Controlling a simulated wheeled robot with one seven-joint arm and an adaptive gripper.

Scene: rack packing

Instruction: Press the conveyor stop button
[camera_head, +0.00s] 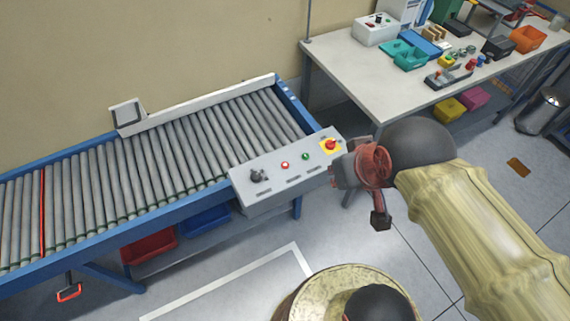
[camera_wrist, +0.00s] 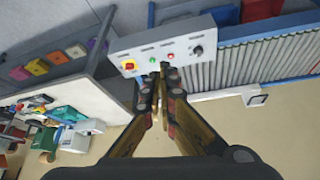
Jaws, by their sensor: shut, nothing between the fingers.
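The control panel (camera_head: 262,187) is a grey box at the right end of the roller conveyor (camera_head: 165,150). It carries a red mushroom button on a yellow plate (camera_head: 330,146), a green button (camera_head: 305,156), a small red button (camera_head: 285,165) and a black knob (camera_head: 259,176). In the wrist view, the mushroom button (camera_wrist: 129,65) is left of the fingertips, with the green button (camera_wrist: 152,59) and small red button (camera_wrist: 170,56) just beyond them. My gripper (camera_wrist: 161,72) is shut and empty. In the head view it is by the panel's right end; contact cannot be told.
A workbench (camera_head: 345,75) with bins, tools and a white box (camera_head: 377,28) stands at the upper right. A red bin (camera_head: 148,247) and a blue bin (camera_head: 205,218) sit under the conveyor. A metal trash can (camera_head: 541,110) stands at the far right.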

